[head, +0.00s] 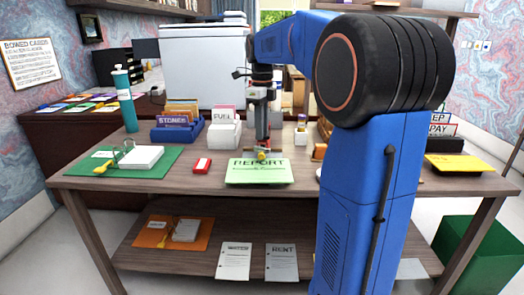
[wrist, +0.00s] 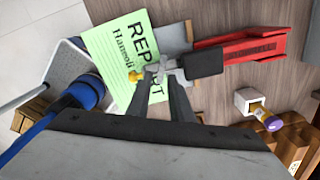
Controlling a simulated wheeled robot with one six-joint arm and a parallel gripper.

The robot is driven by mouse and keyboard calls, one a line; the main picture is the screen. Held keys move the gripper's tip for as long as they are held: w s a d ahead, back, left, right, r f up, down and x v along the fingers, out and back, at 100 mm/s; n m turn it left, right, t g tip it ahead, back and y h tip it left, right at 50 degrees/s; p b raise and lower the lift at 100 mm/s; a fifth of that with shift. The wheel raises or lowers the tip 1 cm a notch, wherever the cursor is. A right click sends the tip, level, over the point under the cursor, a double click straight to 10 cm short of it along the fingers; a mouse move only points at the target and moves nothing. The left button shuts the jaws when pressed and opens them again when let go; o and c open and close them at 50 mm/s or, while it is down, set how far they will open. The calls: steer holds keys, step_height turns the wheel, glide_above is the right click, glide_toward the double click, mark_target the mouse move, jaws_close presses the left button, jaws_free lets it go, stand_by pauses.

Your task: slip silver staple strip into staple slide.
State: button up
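My gripper (head: 262,150) points down over the desk beside the green report sheet in the head view. In the wrist view its two fingers (wrist: 161,70) come close together at the tips. A light grey piece shows at the tips, but I cannot tell whether it is finger pad or staple strip. A dark grey block (wrist: 203,62) lies right beside the right fingertip and overlaps the near end of a long red channel-shaped stapler part (wrist: 245,46). I cannot tell if the block is held. The silver strip is not clearly made out. The gripper hides this spot in the head view.
The green REPORT sheet (head: 258,173) lies at the desk's front edge, with a small yellow piece (wrist: 135,77) near the fingers. File holders (head: 224,136) stand behind. A purple-topped item (wrist: 272,123) stands in a white holder.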

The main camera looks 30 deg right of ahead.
mark_target(262, 149)
steer(key=shift+w+f, duration=0.15)
steer(key=shift+f, duration=1.15)
steer(key=shift+w+f, duration=0.15)
steer(key=shift+f, duration=1.15)
steer(key=shift+c, duration=0.7)
jaws_close()
